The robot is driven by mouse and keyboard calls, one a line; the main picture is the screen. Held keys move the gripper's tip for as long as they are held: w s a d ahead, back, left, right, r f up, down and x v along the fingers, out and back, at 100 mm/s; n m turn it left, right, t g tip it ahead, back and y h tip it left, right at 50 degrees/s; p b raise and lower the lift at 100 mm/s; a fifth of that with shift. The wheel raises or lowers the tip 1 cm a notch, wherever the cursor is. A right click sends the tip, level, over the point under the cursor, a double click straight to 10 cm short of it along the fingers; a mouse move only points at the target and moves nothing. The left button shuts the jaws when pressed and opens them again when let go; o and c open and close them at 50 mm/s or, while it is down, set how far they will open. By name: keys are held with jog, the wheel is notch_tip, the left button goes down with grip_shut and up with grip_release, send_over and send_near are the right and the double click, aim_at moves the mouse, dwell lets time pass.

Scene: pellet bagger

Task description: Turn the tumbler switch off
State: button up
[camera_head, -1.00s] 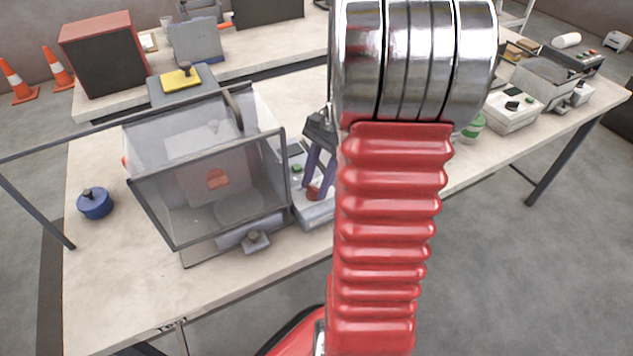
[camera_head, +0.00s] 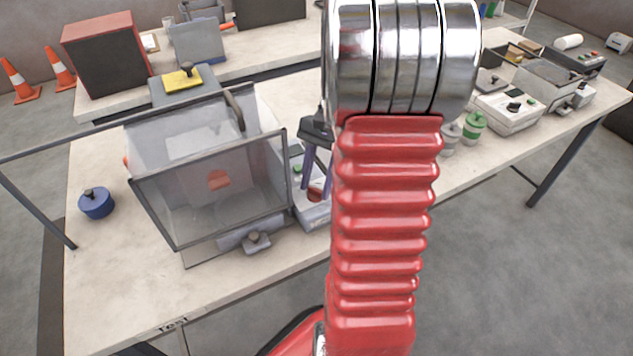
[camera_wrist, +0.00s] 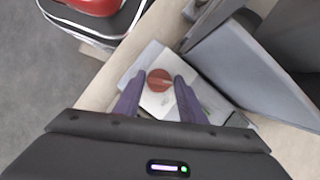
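A round red knob (camera_wrist: 158,80) with a raised bar sits on a light grey control box (camera_wrist: 151,51). It looks like the tumbler switch, though I cannot be sure. In the head view the red knob (camera_head: 315,194) is partly behind my fingers, and the box (camera_head: 316,214) is partly behind my arm. My gripper (camera_wrist: 157,77) is open, with one purple finger on each side of the knob. My gripper also shows in the head view (camera_head: 317,187), pointing down at the box. Whether the fingers touch the knob cannot be told.
A clear-walled, dark-framed enclosure (camera_head: 210,180) stands close on the left of the box. A green button (camera_head: 297,169) is on the box behind the knob. A blue lidded pot (camera_head: 96,203) is at the far left. Green-lidded jars (camera_head: 472,126) and a white device (camera_head: 510,112) stand right.

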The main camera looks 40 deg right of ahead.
jog(key=o, duration=0.4)
jog(key=shift+c, duration=0.2)
jog(key=shift+r, duration=0.1)
jog(key=v, duration=1.3)
jog(key=shift+d+r, duration=0.2)
